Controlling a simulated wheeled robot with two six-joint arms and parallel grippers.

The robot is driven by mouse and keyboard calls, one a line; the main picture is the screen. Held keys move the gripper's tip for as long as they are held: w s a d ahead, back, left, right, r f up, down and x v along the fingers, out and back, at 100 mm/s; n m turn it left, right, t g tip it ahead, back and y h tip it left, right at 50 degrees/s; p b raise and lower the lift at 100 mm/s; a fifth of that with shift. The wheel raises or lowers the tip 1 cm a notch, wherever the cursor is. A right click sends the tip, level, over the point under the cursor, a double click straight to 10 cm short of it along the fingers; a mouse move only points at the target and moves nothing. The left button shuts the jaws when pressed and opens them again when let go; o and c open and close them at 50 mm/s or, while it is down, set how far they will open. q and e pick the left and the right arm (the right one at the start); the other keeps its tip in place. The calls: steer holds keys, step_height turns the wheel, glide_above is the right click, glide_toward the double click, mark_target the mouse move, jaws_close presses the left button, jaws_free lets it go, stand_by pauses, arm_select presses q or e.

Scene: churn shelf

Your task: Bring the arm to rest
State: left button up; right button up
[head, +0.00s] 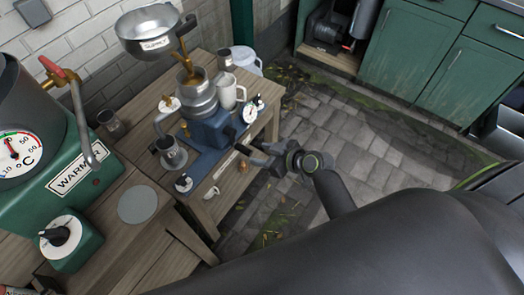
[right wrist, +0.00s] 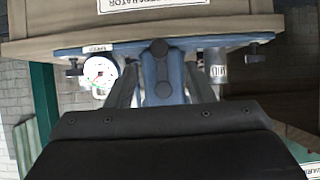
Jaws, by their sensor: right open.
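My right arm comes in from the lower right of the head view. Its dark gripper (head: 246,154) is open at the front edge of the wooden table, close to the blue-based separator (head: 212,132). In the right wrist view the two fingers of the right gripper (right wrist: 163,82) stand apart, with the blue machine body and a dark crank (right wrist: 161,68) showing between them. I cannot tell whether the crank is within the jaws or only behind them. My left gripper is not in view.
The table (head: 258,128) also holds a white jug (head: 229,92), a metal cup (head: 172,155) and a dial (head: 249,114). A steel supply bowl (head: 150,30) is above it. A green heater (head: 75,165) stands left. Paved floor (head: 350,150) lies open to the right, before green cabinets (head: 420,50).

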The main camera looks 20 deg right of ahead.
steer(key=s+d+f+m+g+h+p, duration=0.1)
steer(key=s+d+f+m+g+h, duration=0.2)
steer(key=s+f, duration=0.6)
steer(key=s+d+f+m+g+h, duration=0.15)
steer(key=s+d+f, duration=0.3)
steer(key=f, duration=0.75)
steer(key=s+d+f+m+g+h, duration=0.1)
steer(key=s+f, duration=0.3)
steer(key=s, duration=0.5)
steer(key=s+d+f+m+g+h, duration=0.1)
steer(key=s+d+f, duration=0.1)
steer(key=s, duration=0.7)
steer(key=s+d+f+m+g+h+p, duration=0.1)
steer(key=s+d+f+g, duration=0.1)
steer(key=s+f, duration=0.3)
steer(key=s, duration=0.3)
steer(key=shift+s+d+f, duration=0.25)
steer(key=shift+s+f, duration=0.05)
steer(key=shift+s, duration=0.1)
